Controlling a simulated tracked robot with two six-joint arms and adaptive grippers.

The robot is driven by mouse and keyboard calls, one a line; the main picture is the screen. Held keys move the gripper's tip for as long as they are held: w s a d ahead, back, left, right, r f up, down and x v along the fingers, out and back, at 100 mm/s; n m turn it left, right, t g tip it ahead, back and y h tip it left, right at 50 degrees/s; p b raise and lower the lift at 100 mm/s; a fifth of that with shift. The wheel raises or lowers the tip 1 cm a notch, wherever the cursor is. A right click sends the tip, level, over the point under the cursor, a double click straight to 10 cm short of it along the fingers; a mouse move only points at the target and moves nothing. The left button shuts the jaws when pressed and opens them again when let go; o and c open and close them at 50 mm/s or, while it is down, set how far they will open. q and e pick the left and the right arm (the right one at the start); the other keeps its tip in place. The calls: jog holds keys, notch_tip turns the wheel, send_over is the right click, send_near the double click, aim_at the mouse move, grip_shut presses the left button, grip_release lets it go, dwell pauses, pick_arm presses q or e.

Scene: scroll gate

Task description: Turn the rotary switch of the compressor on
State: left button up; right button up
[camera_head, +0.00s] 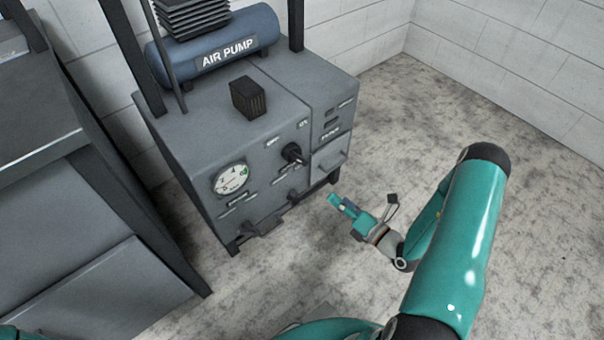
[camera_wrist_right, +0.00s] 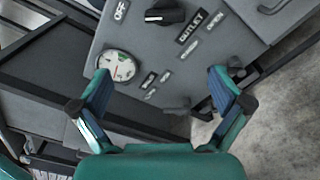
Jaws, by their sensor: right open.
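The compressor (camera_head: 196,135) is a grey box with a blue tank lettered AIR PUMP on top. Its black rotary switch (camera_head: 293,153) sits on the upper right of the front panel. My left gripper is not in view.
A round white gauge (camera_head: 231,179) is on the panel left of the switch. Dark fittings (camera_head: 268,224) stick out along the panel's lower edge. A grey metal cabinet (camera_head: 80,220) stands at the left. The concrete floor (camera_head: 440,110) to the right is clear.

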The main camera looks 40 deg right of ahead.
aim_at(303, 162)
jog(key=shift+m+h, duration=0.3)
jog(key=w+b, duration=0.3)
jog(key=w, duration=1.3)
jog(key=shift+w+a, duration=0.1)
jog(key=shift+w, duration=0.2)
jog(key=c, duration=1.1)
jog(key=shift+a+f, duration=0.1)
jog(key=shift+a, duration=0.05)
